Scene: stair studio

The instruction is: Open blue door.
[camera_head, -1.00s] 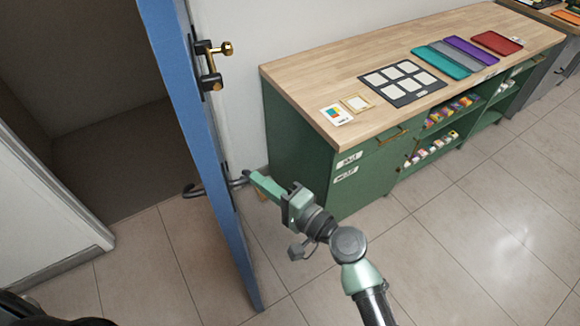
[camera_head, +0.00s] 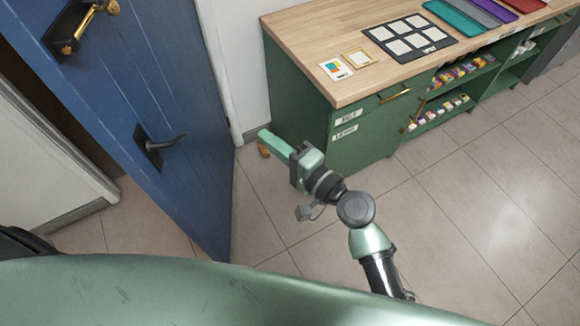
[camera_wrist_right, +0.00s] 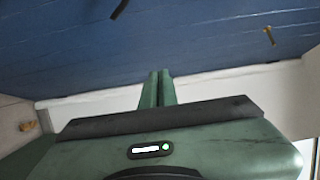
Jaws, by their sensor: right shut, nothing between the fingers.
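The blue door (camera_head: 150,75) fills the upper left of the head view, its broad face now showing. It carries a black lever handle (camera_head: 160,147) and a brass fitting (camera_head: 85,25) on a dark plate. My right gripper (camera_head: 263,135) is shut and empty, pointing up-left just right of the door's edge in the picture, apart from the lever. In the right wrist view the shut fingers (camera_wrist_right: 157,88) point at the door's blue face (camera_wrist_right: 190,40), with a dark handle piece (camera_wrist_right: 118,8) and a brass piece (camera_wrist_right: 268,37) at the top. My left gripper is not in view.
A green cabinet (camera_head: 300,100) with a wooden top stands right of the door, close behind my right gripper in the picture. Cards and trays lie on its top. A white wall panel (camera_head: 40,165) is at the left. Tiled floor (camera_head: 470,215) is clear at the right.

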